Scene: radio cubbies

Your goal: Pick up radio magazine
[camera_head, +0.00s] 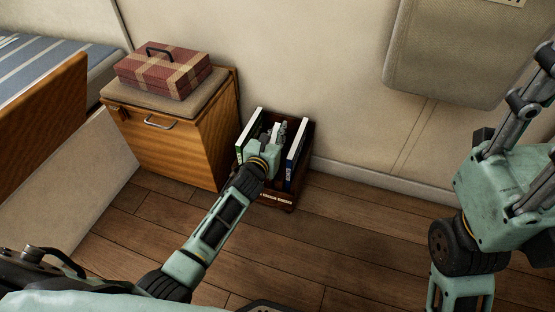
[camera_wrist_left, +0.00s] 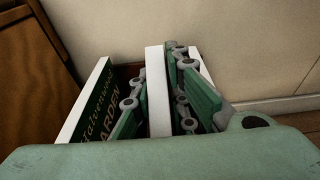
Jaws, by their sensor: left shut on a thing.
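My left gripper (camera_head: 277,134) reaches down into a small dark wooden rack (camera_head: 307,128) on the floor. In the left wrist view its fingers (camera_wrist_left: 157,88) are shut on a thin upright item with a white edge (camera_wrist_left: 156,70), between two other upright volumes. I cannot read a title on the held item, and its lower part is hidden by the gripper. Whether it still touches the rack's bottom cannot be seen. My right gripper (camera_head: 530,130) is at the right edge of the head view, partly cut off, away from the rack.
A green book with gold lettering (camera_wrist_left: 98,105) stands left of the held item, and a white-edged volume (camera_head: 297,142) stands right. A wooden cabinet (camera_head: 180,140) with a plaid case (camera_head: 165,72) on its cushion stands close left. The wall is just behind. Floor (camera_head: 350,235) is clear in front.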

